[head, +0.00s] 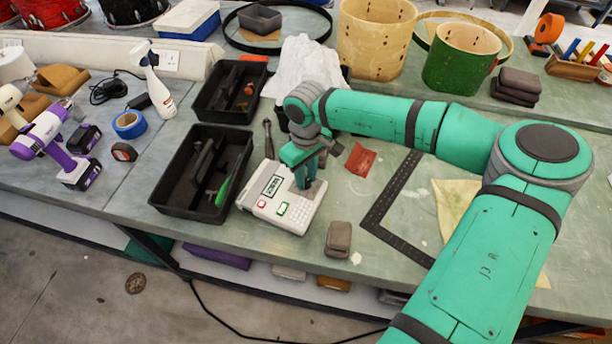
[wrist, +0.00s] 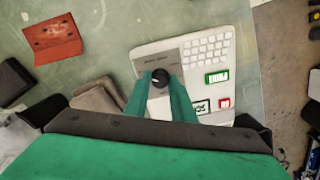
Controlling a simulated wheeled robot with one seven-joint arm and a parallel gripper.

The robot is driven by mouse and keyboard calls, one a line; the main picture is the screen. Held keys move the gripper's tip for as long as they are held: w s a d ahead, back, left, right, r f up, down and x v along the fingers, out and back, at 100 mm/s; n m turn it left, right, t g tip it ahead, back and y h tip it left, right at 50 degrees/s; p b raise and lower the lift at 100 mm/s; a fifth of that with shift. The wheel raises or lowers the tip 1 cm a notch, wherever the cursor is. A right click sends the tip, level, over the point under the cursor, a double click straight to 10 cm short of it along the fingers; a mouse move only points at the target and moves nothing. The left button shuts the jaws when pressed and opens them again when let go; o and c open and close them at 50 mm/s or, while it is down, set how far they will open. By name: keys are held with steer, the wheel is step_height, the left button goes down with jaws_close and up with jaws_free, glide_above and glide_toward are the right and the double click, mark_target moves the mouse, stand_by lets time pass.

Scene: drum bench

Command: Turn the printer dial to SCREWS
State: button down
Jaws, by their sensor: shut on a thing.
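The white label printer (head: 299,214) stands on the bench in the head view, with a small screen, a red button and a green button. In the wrist view the printer (wrist: 192,72) shows its keys, and a round black dial (wrist: 160,75) sits on a grey panel. My gripper (wrist: 160,82) points down at the panel, its two green fingers shut on the dial from both sides. In the head view my gripper (head: 305,184) covers the dial. The dial has a small light mark, but the lettering around it is too small to read.
Two black trays (head: 170,197) with tools lie left of and behind the printer. A grey block (head: 338,240) lies close to its front right. A red piece (head: 361,160) and a black metal square (head: 378,208) lie to the right. The bench's front edge is close.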

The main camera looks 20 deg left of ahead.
steer(key=shift+n, duration=0.3)
stand_by(0.4)
steer(key=c, duration=1.5)
jaws_free()
step_height(320, 180, up, 11)
steer(key=shift+f, duration=0.1)
